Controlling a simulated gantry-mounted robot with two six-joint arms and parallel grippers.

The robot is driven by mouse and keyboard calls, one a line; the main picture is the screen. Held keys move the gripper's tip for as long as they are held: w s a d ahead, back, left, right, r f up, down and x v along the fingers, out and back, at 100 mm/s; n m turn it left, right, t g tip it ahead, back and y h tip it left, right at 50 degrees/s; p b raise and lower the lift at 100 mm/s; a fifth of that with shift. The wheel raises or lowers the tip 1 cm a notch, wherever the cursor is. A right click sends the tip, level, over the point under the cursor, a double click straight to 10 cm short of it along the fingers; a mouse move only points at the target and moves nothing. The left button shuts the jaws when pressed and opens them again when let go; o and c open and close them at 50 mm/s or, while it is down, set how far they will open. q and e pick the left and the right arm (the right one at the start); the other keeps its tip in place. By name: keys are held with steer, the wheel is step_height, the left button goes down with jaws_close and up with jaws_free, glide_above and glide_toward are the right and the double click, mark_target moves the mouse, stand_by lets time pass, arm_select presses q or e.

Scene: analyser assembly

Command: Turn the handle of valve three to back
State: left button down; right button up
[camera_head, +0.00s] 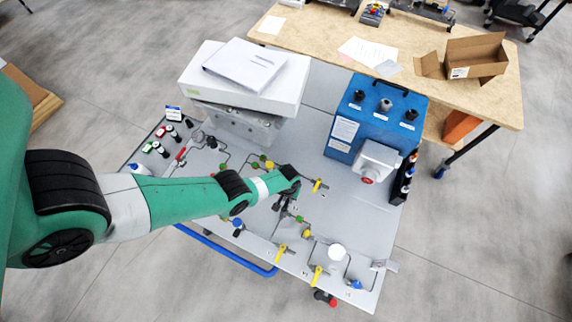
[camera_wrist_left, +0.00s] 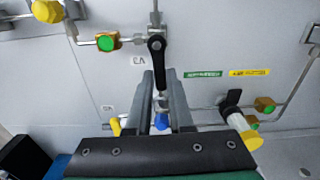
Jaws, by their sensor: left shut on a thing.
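Valve three has a black lever handle (camera_wrist_left: 157,50), below a metal fitting in the left wrist view. A small label beside it reads V3 upside down. The handle runs straight down the picture from its pivot, and its lower end lies between my left fingers. My left gripper (camera_wrist_left: 160,82) is shut on the handle. In the head view my left gripper (camera_head: 283,198) is low over the middle of the grey panel (camera_head: 335,210), and the arm's wrist hides much of the valve there. My right gripper is in neither view.
Yellow-handled valves (camera_head: 318,276) stand along the panel's near edge, and another (camera_head: 318,185) is right of my gripper. The left wrist view shows a blue knob (camera_wrist_left: 161,121) and another black handle (camera_wrist_left: 231,103).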

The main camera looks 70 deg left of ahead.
arm_select(q)
steer(key=shift+w+m, duration=0.1)
steer(key=shift+m, duration=0.3)
steer(key=c, duration=0.8)
jaws_free()
steer(key=shift+d, duration=0.1)
